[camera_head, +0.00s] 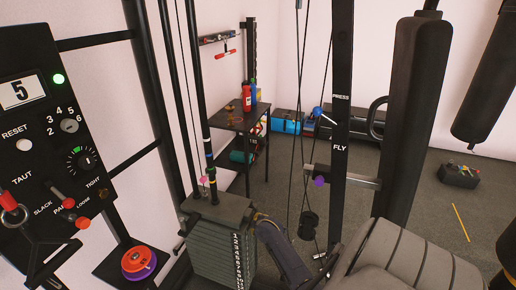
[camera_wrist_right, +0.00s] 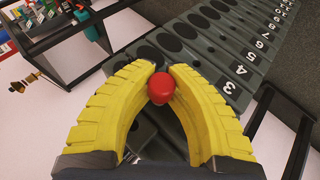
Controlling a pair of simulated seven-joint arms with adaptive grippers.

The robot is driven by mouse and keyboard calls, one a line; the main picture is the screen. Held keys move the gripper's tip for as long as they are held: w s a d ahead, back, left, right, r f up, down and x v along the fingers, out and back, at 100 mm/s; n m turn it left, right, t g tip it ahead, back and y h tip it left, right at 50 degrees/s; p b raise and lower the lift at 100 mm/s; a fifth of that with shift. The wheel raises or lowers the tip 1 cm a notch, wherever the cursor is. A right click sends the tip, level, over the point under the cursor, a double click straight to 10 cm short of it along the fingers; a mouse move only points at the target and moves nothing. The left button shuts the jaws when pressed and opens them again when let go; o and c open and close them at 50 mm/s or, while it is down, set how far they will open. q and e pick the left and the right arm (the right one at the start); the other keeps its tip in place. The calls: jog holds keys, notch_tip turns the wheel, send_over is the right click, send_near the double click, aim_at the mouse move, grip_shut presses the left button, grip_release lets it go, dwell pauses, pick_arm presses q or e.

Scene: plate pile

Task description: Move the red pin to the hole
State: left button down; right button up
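The red pin (camera_wrist_right: 160,89) shows in the right wrist view as a round red knob. My right gripper (camera_wrist_right: 162,72) has thick yellow ribbed fingers, with their tips closed against both sides of the knob. The pin's shaft is hidden behind the knob, so I cannot tell whether it sits in a hole. Beyond the fingertips is the numbered grey weight stack (camera_wrist_right: 192,27), with a dark round hole in each plate. In the head view the stack (camera_head: 222,240) stands at bottom centre; its holes are not clear there. My left gripper is not in view.
At the left is a black control panel (camera_head: 28,130) showing 5, with levers. An orange disc (camera_head: 138,259) lies on a low shelf. A grey padded seat (camera_head: 405,262) and uprights crowd the stack's right. A side table (camera_head: 238,118) holds bottles behind.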

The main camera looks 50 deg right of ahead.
jog(key=o, duration=0.5)
jog(key=shift+s+a+r, duration=0.1)
jog(key=shift+a, duration=0.05)
jog(key=shift+v, duration=3.85)
jog(key=shift+d, duration=0.2)
